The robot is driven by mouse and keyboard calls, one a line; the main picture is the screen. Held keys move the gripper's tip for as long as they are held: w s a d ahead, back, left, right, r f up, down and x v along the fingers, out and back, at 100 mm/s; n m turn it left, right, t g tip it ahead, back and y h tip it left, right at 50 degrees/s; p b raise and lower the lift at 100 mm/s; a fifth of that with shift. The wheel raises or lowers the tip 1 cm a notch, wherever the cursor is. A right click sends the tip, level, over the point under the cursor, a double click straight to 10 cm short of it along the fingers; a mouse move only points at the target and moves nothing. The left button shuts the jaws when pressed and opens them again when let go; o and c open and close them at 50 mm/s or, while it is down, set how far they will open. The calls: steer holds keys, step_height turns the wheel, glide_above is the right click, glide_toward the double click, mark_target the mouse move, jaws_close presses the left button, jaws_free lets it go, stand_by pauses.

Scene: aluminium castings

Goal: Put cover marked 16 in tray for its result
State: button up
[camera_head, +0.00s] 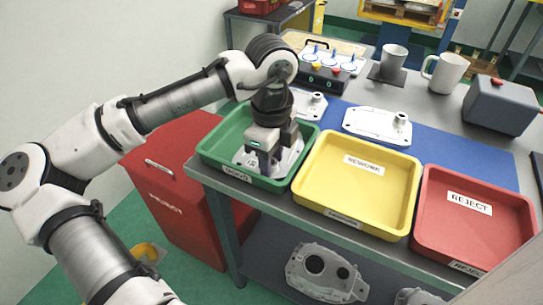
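My gripper (264,158) points down into the green tray (208,150) at the left end of the bench. A light grey metal cover (290,158) is in the green tray, directly under and around my fingers, which partly hide it. I cannot tell whether the fingers hold it. A second cover (377,126) lies on the blue mat behind the yellow tray, and a third cover (311,104) lies behind my gripper. No number can be read on any cover. The yellow tray (344,206) is labelled REWORK and the red tray (468,236) REJECT; both are empty. The green tray's front label is too small to read surely.
A test box with knobs and lamps (322,78), two mugs (445,73) and a grey box with a red button (498,106) stand at the back. A casting (325,274) sits on the lower shelf.

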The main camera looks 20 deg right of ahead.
step_height(320, 180, up, 12)
steer(key=shift+r, duration=0.2)
stand_by(0.4)
